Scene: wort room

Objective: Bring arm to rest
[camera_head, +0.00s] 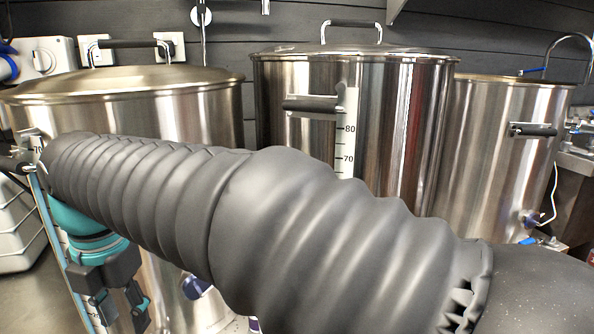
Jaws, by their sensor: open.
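My arm, in a dark grey ribbed sleeve, stretches across the view from the lower right to the left. My gripper (121,311) hangs down at the lower left below a teal wrist section. Its two dark fingers are spread apart with nothing seen between them, so it is open. It appears in front of the left steel kettle (190,113); how far apart they are cannot be told. The arm hides much of the lower part of that kettle and of the middle one.
A middle kettle (395,115) with a lid and level scale and a right kettle (490,165) stand behind my arm. White containers (18,225) are at the left edge. A bench (578,165) is at the far right. Some floor shows at the lower left.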

